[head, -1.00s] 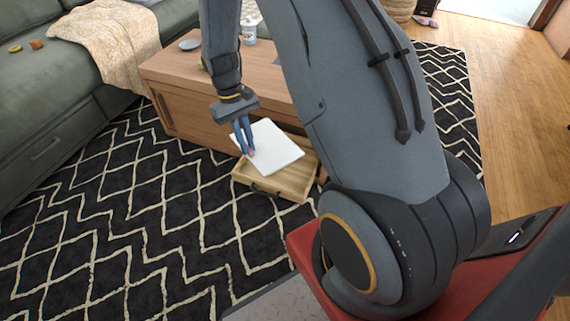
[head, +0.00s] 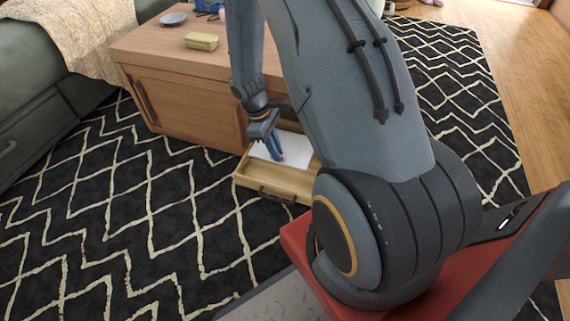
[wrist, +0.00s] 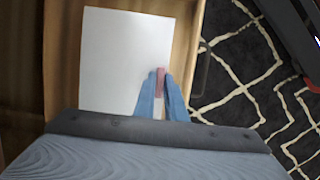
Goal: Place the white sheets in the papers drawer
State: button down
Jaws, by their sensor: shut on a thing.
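The white sheets (head: 294,147) lie inside the open papers drawer (head: 259,180), low at the front of the wooden coffee table. In the wrist view the sheets (wrist: 118,60) look flat, within the drawer's wooden walls (wrist: 187,40). My gripper (head: 280,158) reaches down into the drawer. My arm hides part of the sheets and the drawer's right side in the head view.
The coffee table top (head: 150,45) holds a yellow block (head: 201,41) and a grey plate (head: 173,19). A green sofa (head: 35,90) stands at left. The patterned rug (head: 130,220) before the drawer is clear.

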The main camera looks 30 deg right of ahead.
jog(key=f, duration=0.1)
jog(key=f+b, duration=0.1)
jog(key=f, duration=0.1)
jog(key=f+b, duration=0.1)
jog(key=f, duration=0.1)
jog(key=shift+a, duration=0.25)
notch_tip(320, 180, down, 5)
jog(key=b, duration=0.3)
jog(key=shift+r, duration=0.1)
jog(key=c, duration=1.8)
grip_release()
jog(key=p+v, duration=0.6)
jog(key=v, duration=0.6)
jog(key=shift+r, duration=0.1)
